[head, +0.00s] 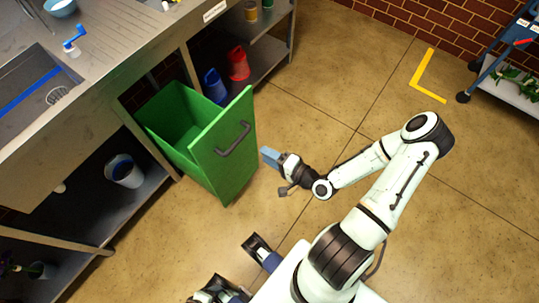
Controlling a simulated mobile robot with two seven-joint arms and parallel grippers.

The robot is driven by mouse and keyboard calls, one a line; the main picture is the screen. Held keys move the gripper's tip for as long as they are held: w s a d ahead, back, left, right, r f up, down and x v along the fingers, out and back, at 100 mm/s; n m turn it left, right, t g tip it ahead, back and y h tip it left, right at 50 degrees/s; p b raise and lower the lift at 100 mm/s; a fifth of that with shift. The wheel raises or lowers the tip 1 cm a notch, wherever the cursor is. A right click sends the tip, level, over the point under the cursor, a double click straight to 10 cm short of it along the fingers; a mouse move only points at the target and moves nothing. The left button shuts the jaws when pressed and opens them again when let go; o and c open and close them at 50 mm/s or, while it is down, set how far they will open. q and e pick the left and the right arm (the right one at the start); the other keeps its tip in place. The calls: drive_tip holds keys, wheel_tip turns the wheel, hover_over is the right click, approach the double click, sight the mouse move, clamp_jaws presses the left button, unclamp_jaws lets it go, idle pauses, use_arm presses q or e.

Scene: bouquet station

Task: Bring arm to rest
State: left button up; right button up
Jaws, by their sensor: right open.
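My right gripper (269,157) is open, just to the right of the green pull-out bin (228,165). Its light blue fingers point toward the bin's front panel, below and right of the dark handle (234,139). A small gap of floor shows between the fingers and the panel, and they do not hold the handle. My right arm reaches in from the lower right, bent at the elbow. My left gripper is not in view.
The bin stands pulled out from under the steel sink counter (125,45). A white bucket (124,171) sits lower left. A cart (515,85) stands upper right. Floor right of the bin is clear.

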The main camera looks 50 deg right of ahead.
idle(0.5)
drive_tip(key=s+a+f+n+g+y+p, duration=0.1)
drive_tip(key=a+f+n+g+y+p, duration=0.2)
drive_tip(key=a, duration=0.4)
drive_tip(key=s+a+f+n+g+y+p, duration=0.15)
drive_tip(key=a+f+g, duration=0.25)
drive_tip(key=a, duration=0.4)
drive_tip(key=s+a+n+g+h+p, duration=0.1)
drive_tip(key=s+a+n+g+p, duration=0.1)
drive_tip(key=s+n+g+p, duration=0.1)
drive_tip(key=s+a+f+n+g+h+p, duration=0.1)
drive_tip(key=s+a+n+g+p, duration=0.2)
drive_tip(key=s+n+g, duration=0.2)
drive_tip(key=shift+s+n+g, duration=0.35)
drive_tip(key=shift+s+g, duration=0.45)
drive_tip(key=shift+s, duration=0.2)
drive_tip(key=shift+s, duration=0.1)
